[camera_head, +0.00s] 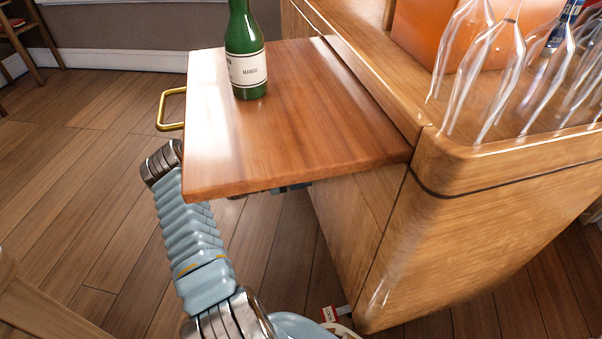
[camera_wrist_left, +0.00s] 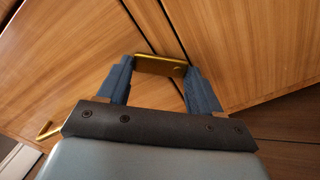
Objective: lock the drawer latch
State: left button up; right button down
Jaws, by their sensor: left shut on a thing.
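The drawer latch (camera_wrist_left: 162,66) is a brass plate on the wooden cabinet front in the left wrist view, at a seam between panels. My left gripper (camera_wrist_left: 160,72) has its two dark blue fingers on either side of the brass piece and is shut on it. In the head view my left arm comes from below and goes under the pulled-out wooden board (camera_head: 285,130), which hides the latch and nearly all of the gripper. My right gripper is in neither view.
A green bottle (camera_head: 247,60) stands on the board, which has a brass handle (camera_head: 170,110) at its outer end. Several upside-down glasses (camera_head: 500,75) and an orange box (camera_head: 425,30) stand on the cabinet top.

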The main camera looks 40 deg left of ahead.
pick_arm(q)
jog(key=shift+a+f+n, duration=0.1)
jog(key=shift+f+n, duration=0.15)
jog(key=shift+n, duration=1.1)
jog(key=shift+d+f+n, duration=0.1)
jog(key=shift+f+n, duration=0.15)
jog(key=shift+n, duration=1.05)
jog(key=shift+a+f+n, duration=0.1)
jog(key=shift+f+n, duration=0.15)
jog(key=shift+n, duration=1.1)
jog(key=o, duration=1.1)
jog(key=shift+c, duration=0.2)
jog(key=p+v, duration=0.1)
jog(key=v, duration=1.2)
jog(key=shift+s+a, duration=0.2)
jog(key=shift+s, duration=0.15)
